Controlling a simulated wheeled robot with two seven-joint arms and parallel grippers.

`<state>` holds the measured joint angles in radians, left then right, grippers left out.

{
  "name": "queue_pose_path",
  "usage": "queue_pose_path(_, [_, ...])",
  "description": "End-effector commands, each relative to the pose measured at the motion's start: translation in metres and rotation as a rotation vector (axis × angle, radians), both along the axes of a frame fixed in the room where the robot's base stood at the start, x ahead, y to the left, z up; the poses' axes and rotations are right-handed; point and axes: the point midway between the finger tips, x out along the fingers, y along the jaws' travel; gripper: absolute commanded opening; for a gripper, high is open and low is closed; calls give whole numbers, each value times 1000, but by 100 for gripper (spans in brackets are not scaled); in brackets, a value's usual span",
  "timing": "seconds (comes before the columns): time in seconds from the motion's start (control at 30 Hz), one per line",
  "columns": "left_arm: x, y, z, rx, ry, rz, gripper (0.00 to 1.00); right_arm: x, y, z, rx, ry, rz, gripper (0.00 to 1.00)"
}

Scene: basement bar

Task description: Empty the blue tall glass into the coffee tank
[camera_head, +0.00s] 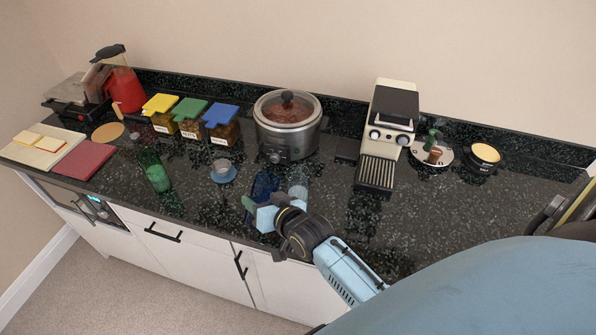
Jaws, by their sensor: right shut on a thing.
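The blue tall glass (265,182) stands upright near the front edge of the dark counter, left of centre. My right gripper (258,207) comes in from the lower right and is shut on this glass, low on its near side; its fingers partly hide the glass. Whether the glass holds liquid cannot be told. The cream coffee machine (377,115) stands at the back, to the right of the glass, with a dark top (396,102). No separate coffee tank can be made out on it. My left gripper is not in view.
A clear glass (298,182) stands close right of the blue one. A round tray (420,155) lies beside the machine. The right front counter is clear.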

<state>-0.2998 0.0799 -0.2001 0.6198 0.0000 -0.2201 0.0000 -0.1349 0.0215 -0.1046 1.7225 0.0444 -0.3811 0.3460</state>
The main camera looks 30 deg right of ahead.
Motion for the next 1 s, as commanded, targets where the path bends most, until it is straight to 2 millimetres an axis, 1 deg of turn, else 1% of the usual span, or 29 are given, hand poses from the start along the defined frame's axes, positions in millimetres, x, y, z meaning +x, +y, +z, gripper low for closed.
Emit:
queue_pose_path(0.03, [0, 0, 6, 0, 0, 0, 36, 0, 3, 2, -36, 0, -2, 15])
queue_pose_path(0.1, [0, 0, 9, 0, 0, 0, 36, 1, 6, -2, -97, 2, -1, 15])
queue_pose_path(0.3, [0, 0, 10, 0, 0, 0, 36, 1, 11, -9, -242, 4, -2, 15])
queue_pose_path(0.57, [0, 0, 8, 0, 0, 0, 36, 1, 14, -13, -343, 6, -2, 15])
queue_pose_path(0.67, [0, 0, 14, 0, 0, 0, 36, 1, 14, -5, -356, 6, -2, 15])
queue_pose_path(0.77, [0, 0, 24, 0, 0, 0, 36, 1, 14, 11, -360, 4, -1, 15])
queue_pose_path(1.0, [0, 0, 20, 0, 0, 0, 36, 1, 14, 40, -359, 4, -1, 15])
